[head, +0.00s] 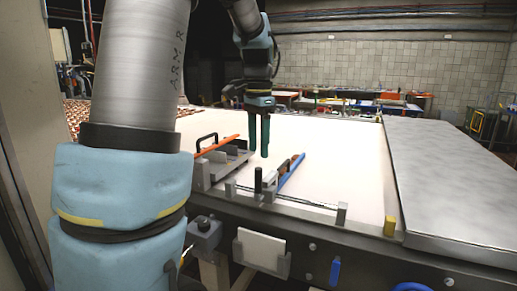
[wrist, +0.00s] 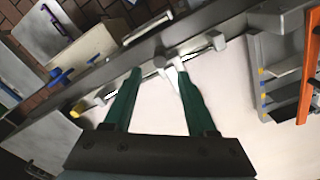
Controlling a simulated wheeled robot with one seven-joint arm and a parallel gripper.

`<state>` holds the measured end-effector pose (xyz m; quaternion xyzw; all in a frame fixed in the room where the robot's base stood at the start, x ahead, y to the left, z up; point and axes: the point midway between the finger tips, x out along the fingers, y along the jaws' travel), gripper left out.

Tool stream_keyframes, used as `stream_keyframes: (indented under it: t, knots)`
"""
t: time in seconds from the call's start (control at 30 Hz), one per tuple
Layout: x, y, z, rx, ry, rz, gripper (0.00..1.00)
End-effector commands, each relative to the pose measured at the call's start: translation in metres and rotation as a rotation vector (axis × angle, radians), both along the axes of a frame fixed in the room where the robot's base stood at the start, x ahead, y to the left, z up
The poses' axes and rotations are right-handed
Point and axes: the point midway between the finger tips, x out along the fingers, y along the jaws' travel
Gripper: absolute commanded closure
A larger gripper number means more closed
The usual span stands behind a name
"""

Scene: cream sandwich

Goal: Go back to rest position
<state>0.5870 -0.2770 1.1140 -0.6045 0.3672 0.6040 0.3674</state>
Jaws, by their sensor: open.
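My gripper (head: 258,150) hangs fingers down above the white tabletop (head: 340,150), with its two green fingers apart and nothing visibly held. In the wrist view my gripper (wrist: 158,78) shows both green fingers spread, reaching towards the table's front rail. A blue-handled tool (head: 291,173) with a brown part beside it lies to the right of the fingers in the head view. A grey fixture (head: 226,166) with a long orange bar (head: 217,146) stands to their left. The fixture also shows at the right of the wrist view (wrist: 272,75).
A black upright knob (head: 258,180) and a thin rod run along the table's front edge. A grey metal surface (head: 450,165) adjoins the table on the right. The tabletop's right part is clear.

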Motion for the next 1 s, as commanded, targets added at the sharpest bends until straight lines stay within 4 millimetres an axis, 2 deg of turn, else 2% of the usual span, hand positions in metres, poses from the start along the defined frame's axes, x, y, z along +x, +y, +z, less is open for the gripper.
stream_keyframes:
  t: [0.17,0.27,0.37,0.5,0.63,0.8,1.0]
  knots:
    - [-0.003,0.005,-0.006,-0.001,-0.002,0.034,0.43]
    - [-0.013,0.022,-0.026,-0.009,-0.014,0.149,0.43]
    - [-0.032,0.047,-0.057,-0.021,-0.033,0.341,0.43]
    - [-0.071,0.081,-0.101,-0.044,-0.069,0.633,0.43]
    - [-0.104,0.102,-0.128,-0.065,-0.097,0.846,0.43]
    - [-0.126,0.113,-0.144,-0.084,-0.116,0.980,0.43]
    - [-0.128,0.113,-0.146,-0.085,-0.118,0.995,0.43]
